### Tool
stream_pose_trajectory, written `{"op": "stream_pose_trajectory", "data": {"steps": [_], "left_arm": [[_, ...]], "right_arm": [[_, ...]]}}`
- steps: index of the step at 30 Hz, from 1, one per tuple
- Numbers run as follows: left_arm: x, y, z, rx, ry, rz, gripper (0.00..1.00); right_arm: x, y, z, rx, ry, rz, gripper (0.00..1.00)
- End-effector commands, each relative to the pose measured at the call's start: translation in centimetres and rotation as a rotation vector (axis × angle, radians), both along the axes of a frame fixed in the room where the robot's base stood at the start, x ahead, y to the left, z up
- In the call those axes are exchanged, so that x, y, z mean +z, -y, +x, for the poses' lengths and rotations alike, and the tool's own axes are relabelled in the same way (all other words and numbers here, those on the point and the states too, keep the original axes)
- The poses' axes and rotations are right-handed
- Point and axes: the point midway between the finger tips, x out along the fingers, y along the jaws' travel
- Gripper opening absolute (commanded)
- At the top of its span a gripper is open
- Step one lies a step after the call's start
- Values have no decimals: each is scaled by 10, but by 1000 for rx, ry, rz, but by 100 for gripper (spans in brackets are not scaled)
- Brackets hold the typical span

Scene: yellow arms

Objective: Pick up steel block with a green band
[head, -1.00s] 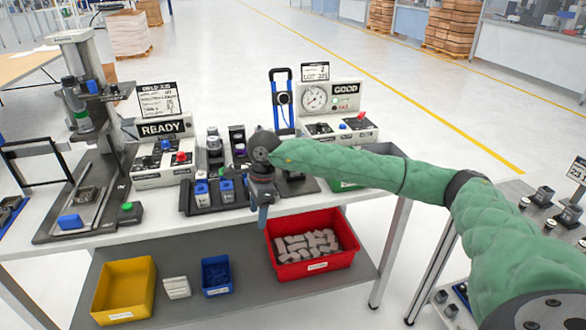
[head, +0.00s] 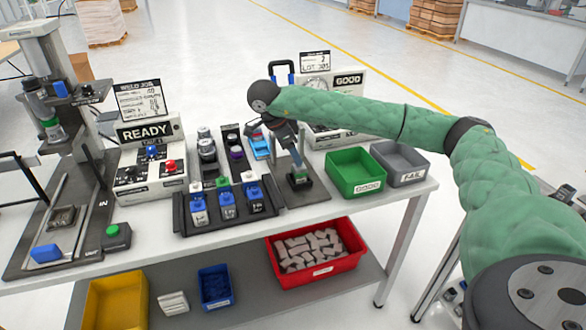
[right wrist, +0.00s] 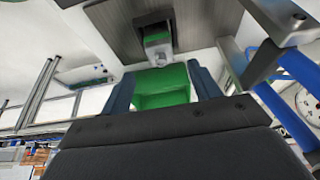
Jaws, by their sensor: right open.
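Several small steel blocks with coloured bands stand in the black tray (head: 215,228) in the head view. My right gripper (head: 298,163) is open, to the right of the tray and above a small dark fixture (head: 300,182). What sits in that fixture is mostly hidden by the fingers. In the right wrist view the open fingers (right wrist: 163,88) show with green behind them. My left gripper is out of view.
A green GOOD bin (head: 355,172) and a grey FAIL bin (head: 399,163) stand right of my right gripper. The READY box (head: 150,165) is left of the tray, the gauge box (head: 345,88) behind. A red bin (head: 316,270) is on the lower shelf.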

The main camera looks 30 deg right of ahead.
Motion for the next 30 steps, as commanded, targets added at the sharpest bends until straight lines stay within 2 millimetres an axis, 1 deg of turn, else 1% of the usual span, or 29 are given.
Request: {"op": "stream_pose_trajectory", "data": {"steps": [11,17,30], "left_arm": [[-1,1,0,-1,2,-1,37],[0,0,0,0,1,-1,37],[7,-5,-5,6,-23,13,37]], "right_arm": [[-21,7,-2,1,-3,2,62],[-26,9,-2,1,-1,1,62],[-55,16,-2,0,-3,3,62]]}}
